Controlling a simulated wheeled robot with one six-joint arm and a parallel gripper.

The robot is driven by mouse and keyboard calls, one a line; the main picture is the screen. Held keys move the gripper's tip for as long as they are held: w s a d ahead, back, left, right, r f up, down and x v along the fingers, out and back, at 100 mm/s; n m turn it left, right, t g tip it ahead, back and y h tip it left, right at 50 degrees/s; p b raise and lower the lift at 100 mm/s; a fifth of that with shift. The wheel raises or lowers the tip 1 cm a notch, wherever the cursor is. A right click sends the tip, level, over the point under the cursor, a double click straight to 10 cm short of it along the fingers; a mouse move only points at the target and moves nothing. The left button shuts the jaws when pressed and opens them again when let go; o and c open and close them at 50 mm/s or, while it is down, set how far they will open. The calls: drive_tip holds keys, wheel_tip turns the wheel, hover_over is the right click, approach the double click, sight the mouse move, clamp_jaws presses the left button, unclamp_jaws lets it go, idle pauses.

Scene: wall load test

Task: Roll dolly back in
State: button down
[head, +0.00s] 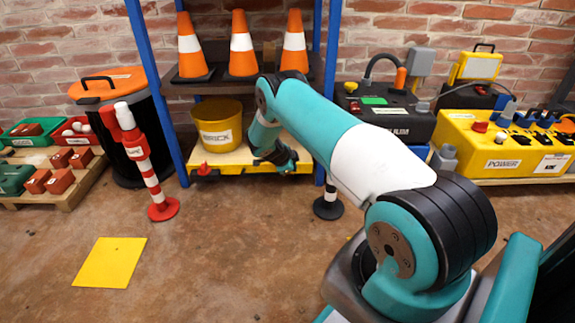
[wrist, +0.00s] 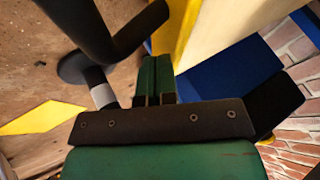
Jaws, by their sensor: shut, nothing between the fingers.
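The dolly (head: 232,158) is a low wooden platform with a yellow front edge, under the shelf between two blue posts. A yellow bucket (head: 217,128) with a label stands on its left part. A red piece (head: 205,169) shows at its front left. My gripper (head: 287,166) is at the dolly's right front, partly hidden by its own wrist. In the wrist view, its green fingers (wrist: 161,75) are together and empty, close beside the dolly's yellow edge (wrist: 183,30). I cannot tell whether they touch it.
A black post with a white band (head: 328,203) stands right of my gripper, also close in the wrist view (wrist: 100,92). A red-and-white post (head: 152,175) stands left. A yellow square (head: 110,262) lies on open floor. Cones (head: 241,48) stand on the shelf above.

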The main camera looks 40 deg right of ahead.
drive_tip(key=s+a+r+p, duration=0.2)
drive_tip(key=a+r+p, duration=0.5)
drive_tip(key=a+r, duration=0.1)
drive_tip(key=shift+s+a+p, duration=0.35)
drive_tip(key=shift+s+a, duration=0.05)
drive_tip(key=shift+a, duration=0.15)
